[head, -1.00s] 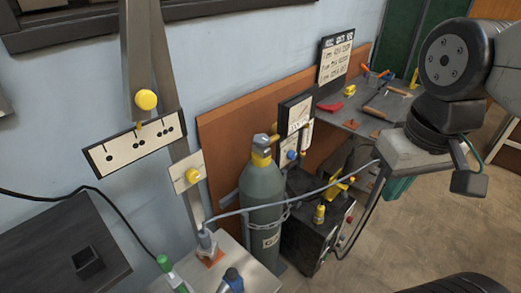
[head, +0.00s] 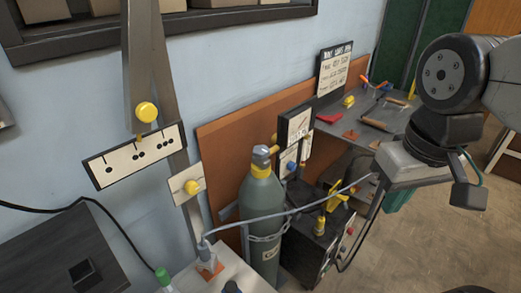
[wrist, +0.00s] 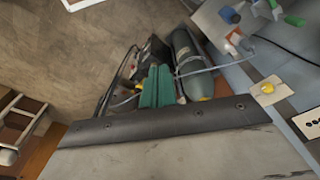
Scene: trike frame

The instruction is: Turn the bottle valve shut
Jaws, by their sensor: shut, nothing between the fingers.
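The gas bottle (head: 262,205) is a grey-green cylinder standing upright, chained beside a dark machine. Its valve (head: 261,152) sits on top, a grey cap with yellow parts. The bottle also shows in the wrist view (wrist: 184,58), lying lengthwise there, with a bit of yellow at its lower end. My gripper (head: 398,198) has teal fingers and hangs at the right, apart from the bottle and valve. In the wrist view its teal fingers (wrist: 157,88) are together and hold nothing. The valve's exact turn position cannot be told.
A dark welding machine (head: 310,240) with yellow fittings stands right of the bottle, with a grey hose crossing in front. A tool bench (head: 385,120) stands behind. A yellow-knobbed panel (head: 187,187) is left of the bottle. Floor (head: 430,255) is clear at right.

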